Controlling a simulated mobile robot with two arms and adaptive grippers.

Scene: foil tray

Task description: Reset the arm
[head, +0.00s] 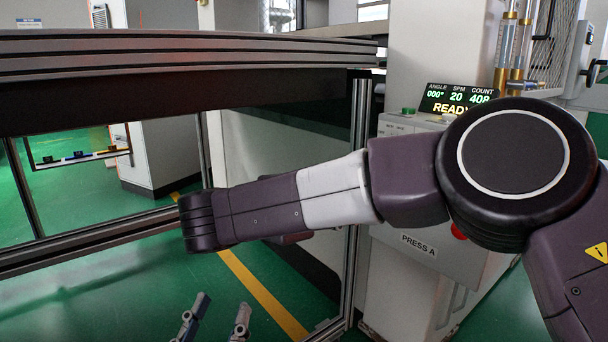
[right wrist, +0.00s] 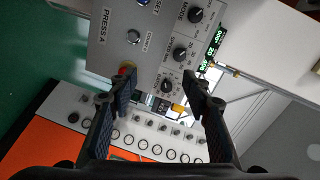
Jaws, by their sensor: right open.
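My left gripper (head: 216,316) shows at the bottom of the head view, its two fingers apart with nothing seen between them. My right arm crosses the head view from the right; its gripper is out of sight there. In the right wrist view my right gripper (right wrist: 162,95) is open and empty, its fingers spread in front of the PRESS A control panel (right wrist: 160,35). The panel, with knobs and a red button (right wrist: 125,70), looks tilted. How far the fingers are from it I cannot tell.
The press panel (head: 418,245) stands behind my right arm, with a lit READY display (head: 455,100) above. A dark framed guard (head: 180,60) fills the upper left.

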